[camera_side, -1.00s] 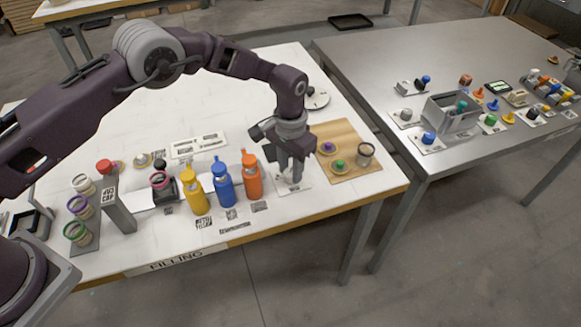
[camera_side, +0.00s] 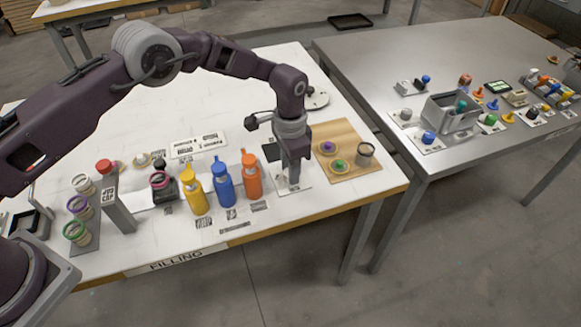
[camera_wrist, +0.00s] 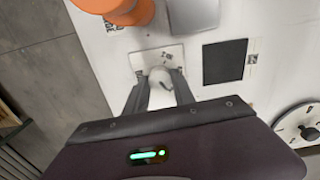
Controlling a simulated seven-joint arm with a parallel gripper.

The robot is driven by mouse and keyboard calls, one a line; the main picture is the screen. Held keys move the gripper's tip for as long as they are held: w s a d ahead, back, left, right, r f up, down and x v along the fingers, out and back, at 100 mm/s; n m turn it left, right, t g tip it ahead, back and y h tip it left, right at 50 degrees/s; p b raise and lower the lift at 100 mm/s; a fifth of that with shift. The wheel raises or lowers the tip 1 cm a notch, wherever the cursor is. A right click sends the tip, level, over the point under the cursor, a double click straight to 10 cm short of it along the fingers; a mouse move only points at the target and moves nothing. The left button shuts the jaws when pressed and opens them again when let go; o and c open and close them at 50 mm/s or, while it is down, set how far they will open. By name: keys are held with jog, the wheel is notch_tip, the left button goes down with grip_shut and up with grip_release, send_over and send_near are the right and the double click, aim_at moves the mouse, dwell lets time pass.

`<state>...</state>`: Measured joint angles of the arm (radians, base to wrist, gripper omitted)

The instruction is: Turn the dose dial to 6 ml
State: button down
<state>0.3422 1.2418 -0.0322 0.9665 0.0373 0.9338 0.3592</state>
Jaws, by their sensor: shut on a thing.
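My gripper (camera_side: 293,178) points down over a small white plate (camera_side: 304,187) near the front right of the white table. In the wrist view, its fingers (camera_wrist: 160,84) are shut on a pale rounded knob (camera_wrist: 161,77) with a dark mark, apparently the dose dial. The knob rises from the white plate (camera_wrist: 146,58), which has small dark marks. The knob's setting cannot be read. In the side view the fingers hide the knob.
Orange (camera_side: 251,178), blue (camera_side: 223,185) and yellow (camera_side: 194,192) bottles stand close left of my gripper. A wooden board (camera_side: 335,134) with small items lies to its right. A round white dial face with a black knob (camera_wrist: 308,132) is behind.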

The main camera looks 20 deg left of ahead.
jog(key=c, duration=1.1)
grip_release()
jog(key=shift+o, duration=0.2)
notch_tip(320, 180, up, 7)
jog(key=shift+r, duration=0.1)
